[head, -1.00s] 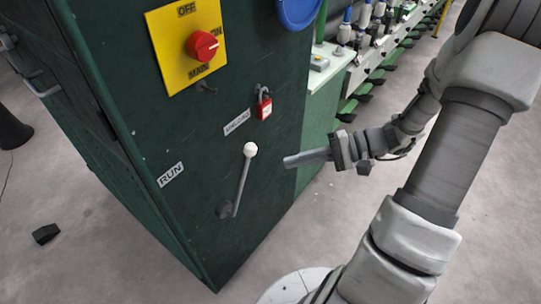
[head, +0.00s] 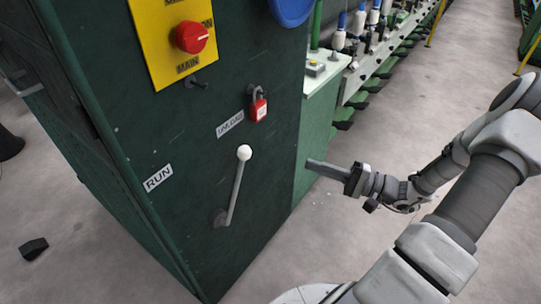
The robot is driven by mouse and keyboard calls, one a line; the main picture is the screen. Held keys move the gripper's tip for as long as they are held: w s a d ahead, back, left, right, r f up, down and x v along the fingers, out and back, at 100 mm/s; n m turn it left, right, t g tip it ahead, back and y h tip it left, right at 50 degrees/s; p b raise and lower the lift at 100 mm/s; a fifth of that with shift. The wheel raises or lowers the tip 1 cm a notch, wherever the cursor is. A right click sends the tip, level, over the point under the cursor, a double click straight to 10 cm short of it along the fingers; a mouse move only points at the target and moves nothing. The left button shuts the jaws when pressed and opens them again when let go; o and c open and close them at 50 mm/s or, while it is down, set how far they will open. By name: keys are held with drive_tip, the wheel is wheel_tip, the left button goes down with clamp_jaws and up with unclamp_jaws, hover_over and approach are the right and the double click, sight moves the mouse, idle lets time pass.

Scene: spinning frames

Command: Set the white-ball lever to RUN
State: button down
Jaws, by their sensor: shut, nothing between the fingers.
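The white-ball lever (head: 236,187) is a grey rod on the front of the dark green cabinet (head: 180,240). Its pivot is at the lower end and its white ball (head: 244,152) is at the top, tilted slightly right. The RUN label (head: 158,177) is left of the ball. Another label, which appears to read UNLOAD (head: 230,124), is above the ball, slightly left. My gripper (head: 312,165) is to the right of the ball, pointing left towards the cabinet. It is shut and empty, apart from the lever.
A red padlock (head: 258,107) hangs above the lever. A red rotary switch (head: 191,37) sits on a yellow plate (head: 160,62) higher up. A green machine with spindles (head: 360,40) runs back at the right. A dark block (head: 33,249) lies on the floor at left.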

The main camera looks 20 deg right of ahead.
drive_tip(key=s+a+r+b+x, duration=0.1)
drive_tip(key=s+b+x, duration=0.1)
drive_tip(key=x, duration=1.1)
drive_tip(key=shift+s+a, duration=0.2)
drive_tip(key=shift+a, duration=0.05)
drive_tip(key=shift+r, duration=0.1)
